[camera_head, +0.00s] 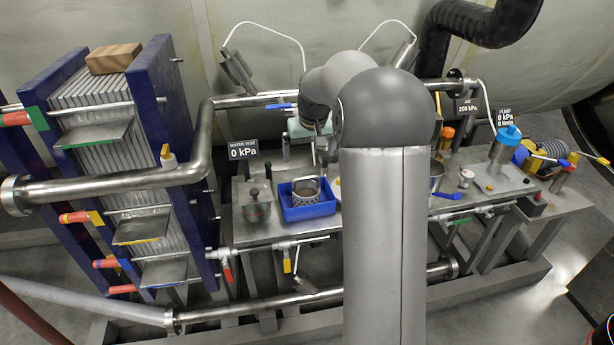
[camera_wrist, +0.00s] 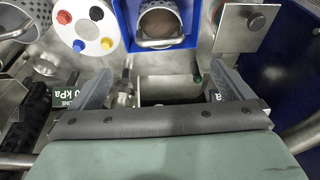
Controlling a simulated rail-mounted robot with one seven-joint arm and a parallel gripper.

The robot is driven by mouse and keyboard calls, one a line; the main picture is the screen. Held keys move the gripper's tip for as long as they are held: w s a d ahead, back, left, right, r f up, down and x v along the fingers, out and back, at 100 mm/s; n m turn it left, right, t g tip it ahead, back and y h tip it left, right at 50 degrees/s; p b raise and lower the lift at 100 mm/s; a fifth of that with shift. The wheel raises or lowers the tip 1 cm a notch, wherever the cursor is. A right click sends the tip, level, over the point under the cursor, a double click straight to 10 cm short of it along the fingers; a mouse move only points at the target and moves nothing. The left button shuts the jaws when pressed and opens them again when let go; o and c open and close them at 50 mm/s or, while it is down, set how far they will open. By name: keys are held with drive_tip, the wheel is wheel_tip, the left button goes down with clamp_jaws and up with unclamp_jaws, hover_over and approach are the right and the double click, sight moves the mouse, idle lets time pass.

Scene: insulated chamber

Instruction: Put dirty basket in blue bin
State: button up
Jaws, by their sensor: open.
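A blue bin (camera_head: 309,213) stands on the metal bench, left of my arm in the head view. A perforated metal basket (camera_head: 305,199) with a raised handle sits inside it, with brown showing in its interior. In the wrist view the blue bin (camera_wrist: 125,16) is at the top centre, and the basket (camera_wrist: 160,22) shows inside it with its handle toward me. My gripper (camera_wrist: 163,88) is open and empty, its fingers spread apart, clear of the basket and bin. In the head view my arm partly hides the gripper.
A white disc (camera_wrist: 87,26) with coloured knobs lies beside the bin. A perforated metal piece (camera_wrist: 14,18) shows at upper left. A small metal pot (camera_head: 257,208) stands left of the bin. A pressure sign (camera_head: 243,150) rises behind, and a steel pipe (camera_head: 205,135) runs nearby.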

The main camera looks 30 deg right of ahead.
drive_tip(key=s+a+r+n+g, duration=0.1)
drive_tip(key=s+a, duration=1)
drive_tip(key=s, duration=0.2)
drive_tip(key=s+a+f, duration=0.1)
drive_tip(key=s+a, duration=0.1)
drive_tip(key=s, duration=0.5)
drive_tip(key=s+a+f+n+g, duration=0.1)
drive_tip(key=s+a+f, duration=0.1)
drive_tip(key=s, duration=0.5)
drive_tip(key=s+a+f, duration=0.2)
drive_tip(key=s+a, duration=0.1)
drive_tip(key=s, duration=0.4)
drive_tip(key=shift+s+a+g+y, duration=0.25)
drive_tip(key=shift+g+y, duration=0.05)
drive_tip(key=shift+g, duration=0.1)
